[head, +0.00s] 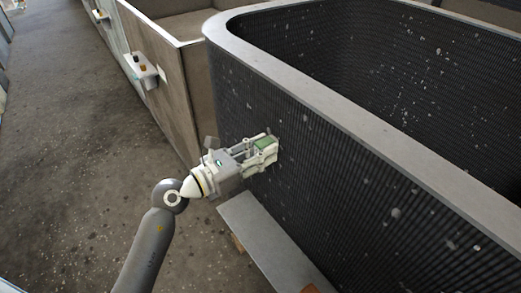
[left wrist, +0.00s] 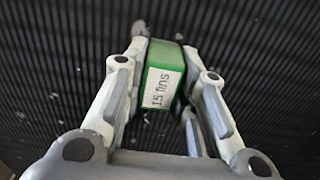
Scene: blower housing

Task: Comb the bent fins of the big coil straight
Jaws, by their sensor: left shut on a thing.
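The big coil (head: 300,165) is a dark finned wall with a rounded corner and a grey top rim, specked with pale spots. My left gripper (head: 265,150) is at its outer left face. It is shut on a green fin comb (left wrist: 163,80) with a white label reading "15 fins". The comb also shows in the head view (head: 265,143), close against the fins; I cannot tell whether it touches them. In the left wrist view the dark fins (left wrist: 255,50) fill the background behind the comb. The comb's teeth are hidden. My right gripper is not in view.
A grey ledge (head: 262,238) juts out below the coil near my left arm. A brown wall panel (head: 165,95) with a small white shelf (head: 145,72) holding small items stands at the left. The floor (head: 70,140) at the left is clear.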

